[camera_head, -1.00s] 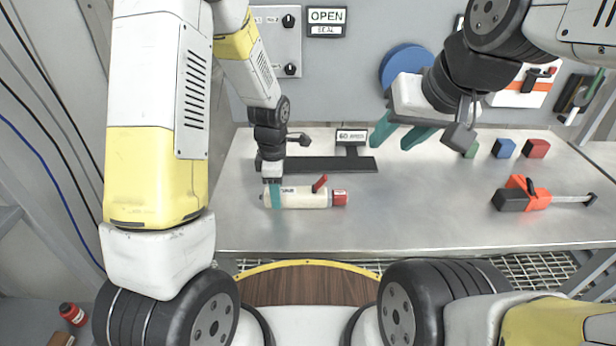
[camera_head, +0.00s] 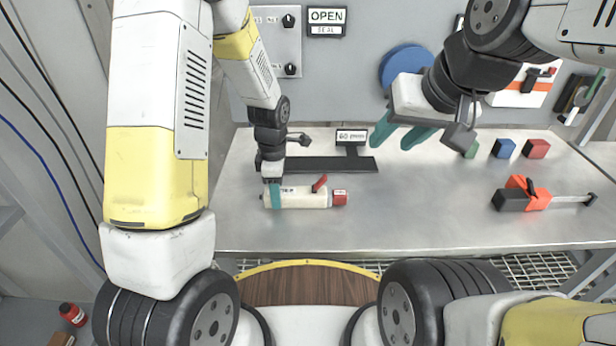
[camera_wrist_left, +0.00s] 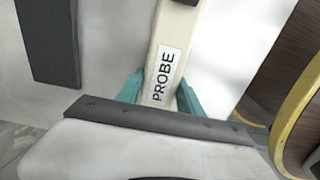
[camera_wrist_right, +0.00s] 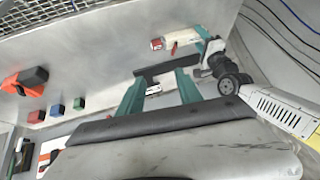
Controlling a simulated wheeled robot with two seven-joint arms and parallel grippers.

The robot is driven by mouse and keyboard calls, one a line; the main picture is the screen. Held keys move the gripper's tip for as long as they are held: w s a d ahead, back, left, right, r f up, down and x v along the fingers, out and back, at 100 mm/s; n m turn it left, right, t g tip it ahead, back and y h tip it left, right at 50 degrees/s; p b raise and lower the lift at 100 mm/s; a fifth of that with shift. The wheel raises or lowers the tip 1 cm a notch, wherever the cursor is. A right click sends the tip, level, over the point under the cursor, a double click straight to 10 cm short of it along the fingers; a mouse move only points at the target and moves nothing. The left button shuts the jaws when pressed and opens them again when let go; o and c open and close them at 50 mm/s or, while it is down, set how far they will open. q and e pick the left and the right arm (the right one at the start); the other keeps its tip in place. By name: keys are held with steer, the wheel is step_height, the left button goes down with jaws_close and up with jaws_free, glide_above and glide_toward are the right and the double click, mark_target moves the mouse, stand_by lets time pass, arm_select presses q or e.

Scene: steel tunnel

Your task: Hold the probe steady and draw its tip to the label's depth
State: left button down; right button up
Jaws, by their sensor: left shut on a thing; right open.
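The probe (camera_head: 305,198) is a cream cylinder with a red lever (camera_head: 320,183) on top and a red end cap (camera_head: 340,198) at its right. It lies level along the front left of the steel bench. My left gripper (camera_head: 272,195) is shut around its left part. The left wrist view shows the probe (camera_wrist_left: 183,35) with its PROBE sticker between the teal fingers (camera_wrist_left: 160,95). A small sign (camera_head: 351,136) reading 60 and a smaller blurred word stands behind it on a black stand. My right gripper (camera_head: 402,135) is open and empty above the bench, right of the sign.
A flat black bar (camera_head: 320,165) lies behind the probe. Green, blue (camera_head: 504,148) and red (camera_head: 537,148) blocks sit at the back right. An orange and black tool (camera_head: 530,197) with a metal rod lies at the right. The bench's front middle is clear.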

steer(key=shift+o, duration=1.2)
steer(key=shift+w, duration=0.1)
steer(key=n+g+h, duration=0.2)
steer(key=n+g, duration=0.4)
steer(key=n, duration=1.1)
glide_above(340, 193)
step_height(340, 193, down, 17)
step_height(340, 193, down, 12)
steer(key=shift+r, duration=0.25)
jaws_close()
